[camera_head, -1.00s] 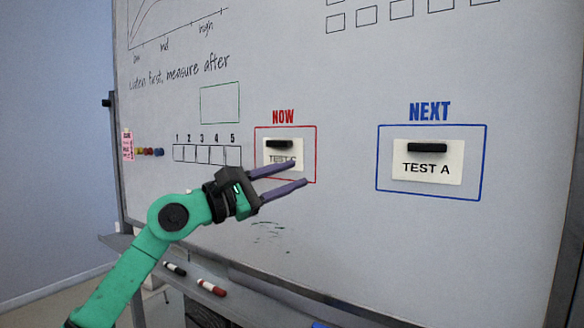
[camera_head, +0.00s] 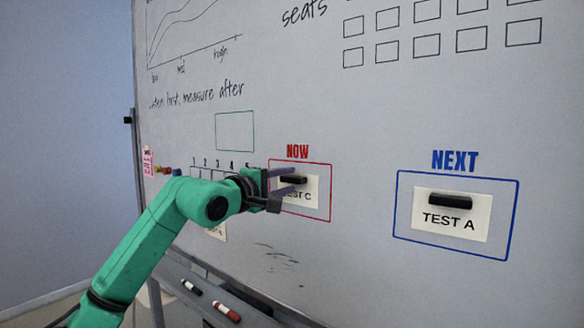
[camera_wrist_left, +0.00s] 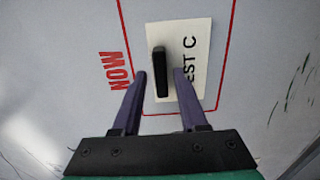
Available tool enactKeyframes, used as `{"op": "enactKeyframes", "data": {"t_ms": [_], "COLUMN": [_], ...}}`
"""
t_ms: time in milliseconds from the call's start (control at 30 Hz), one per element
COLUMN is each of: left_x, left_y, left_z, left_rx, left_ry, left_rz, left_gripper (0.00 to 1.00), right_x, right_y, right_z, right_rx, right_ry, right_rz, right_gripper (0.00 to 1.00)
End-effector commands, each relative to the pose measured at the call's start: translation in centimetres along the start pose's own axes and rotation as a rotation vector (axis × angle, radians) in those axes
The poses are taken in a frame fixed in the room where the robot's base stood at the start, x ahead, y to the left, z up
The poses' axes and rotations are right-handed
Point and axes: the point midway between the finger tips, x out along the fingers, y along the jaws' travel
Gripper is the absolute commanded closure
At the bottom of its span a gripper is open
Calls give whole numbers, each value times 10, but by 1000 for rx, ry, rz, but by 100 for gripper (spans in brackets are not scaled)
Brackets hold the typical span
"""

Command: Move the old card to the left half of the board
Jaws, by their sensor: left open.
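The white TEST C card (camera_head: 311,188) sits inside the red NOW frame (camera_head: 329,192) on the whiteboard, with a black magnet bar (camera_head: 293,180) on its upper part. My left gripper (camera_head: 291,180) is open, its purple fingertips at the bar's height. In the left wrist view, the open fingers (camera_wrist_left: 160,80) reach to either side of the black bar (camera_wrist_left: 160,73) on the TEST C card (camera_wrist_left: 197,42). I cannot tell whether they touch it. My left gripper covers the card's left part in the head view. My right gripper is not in view.
A TEST A card (camera_head: 475,212) with a black bar hangs in the blue NEXT frame (camera_head: 516,215) at right. Another card (camera_head: 217,231) shows partly below my arm. Markers (camera_head: 227,311) lie on the ledge. A green empty frame (camera_head: 234,131) is above my gripper.

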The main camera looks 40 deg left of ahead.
Motion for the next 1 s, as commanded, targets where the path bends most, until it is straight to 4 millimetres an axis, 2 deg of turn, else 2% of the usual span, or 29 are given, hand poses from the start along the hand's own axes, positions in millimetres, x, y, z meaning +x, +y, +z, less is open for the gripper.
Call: {"op": "enactKeyframes", "data": {"t_ms": [233,400,467,800,1000], "left_x": [1,1,1,1,-4], "left_y": [-2,-2,-2,-1,-2], "left_z": [0,0,0,0,0], "left_rx": [-1,-1,-1,-1,-1], "left_ry": [-1,-1,-1,-1,0], "left_rz": [0,0,-1,0,0], "left_gripper": [59,92,100,100,100], "right_x": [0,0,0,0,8], "right_y": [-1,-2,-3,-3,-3], "right_z": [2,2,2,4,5], "right_rx": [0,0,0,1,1], "right_ry": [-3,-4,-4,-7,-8], "right_rz": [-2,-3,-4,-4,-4], "right_gripper": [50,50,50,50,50]}}
